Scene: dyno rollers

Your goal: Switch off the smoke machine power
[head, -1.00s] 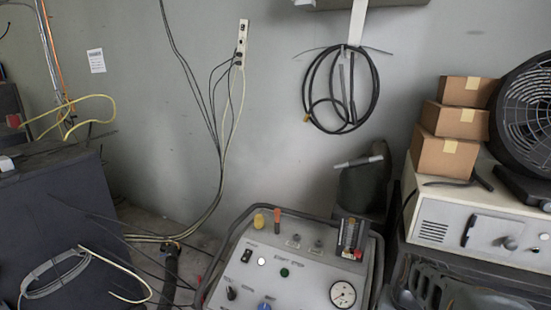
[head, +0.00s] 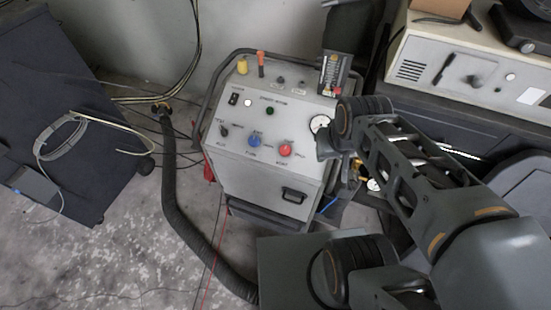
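The smoke machine is likely the grey cabinet (head: 262,165) with a sloped control panel; its label is too small to read. A black rocker switch (head: 233,99) sits at the panel's upper left, beside a white button (head: 248,102) and a green button (head: 270,110). The rocker's position is too small to tell. Lower on the panel are a black selector (head: 224,131), a blue knob (head: 254,140) and a red knob (head: 285,150). My gripper (head: 326,147) seems to be at the panel's right edge, apart from the switch. Its fingers are not clear.
A corrugated black hose (head: 180,205) runs along the floor left of the cabinet. A dark case (head: 70,130) with coiled cable stands farther left. A beige unit (head: 450,72) stands on the right. A tool block (head: 332,75) stands on the panel's back right. Bare floor (head: 110,255) lies front left.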

